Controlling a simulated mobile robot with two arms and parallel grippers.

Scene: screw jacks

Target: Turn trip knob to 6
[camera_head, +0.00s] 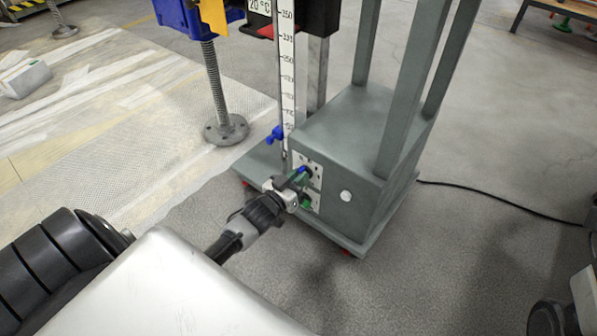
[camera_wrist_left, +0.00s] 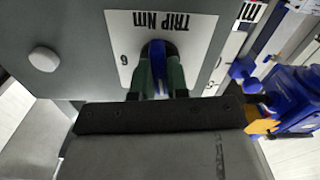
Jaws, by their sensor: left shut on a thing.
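The trip knob is blue and sits on a white plate (camera_head: 317,190) on the front of the grey-green base housing. In the left wrist view the knob (camera_wrist_left: 158,66) stands between two green fingertips, over a dark round seat. My right gripper does not show.
A white round button (camera_head: 346,195) sits right of the plate. A vertical scale (camera_head: 287,80) with a blue clamp (camera_head: 275,134) stands behind. A screw jack foot (camera_head: 226,130) is at the left. A black cable (camera_head: 500,204) runs across the floor at the right.

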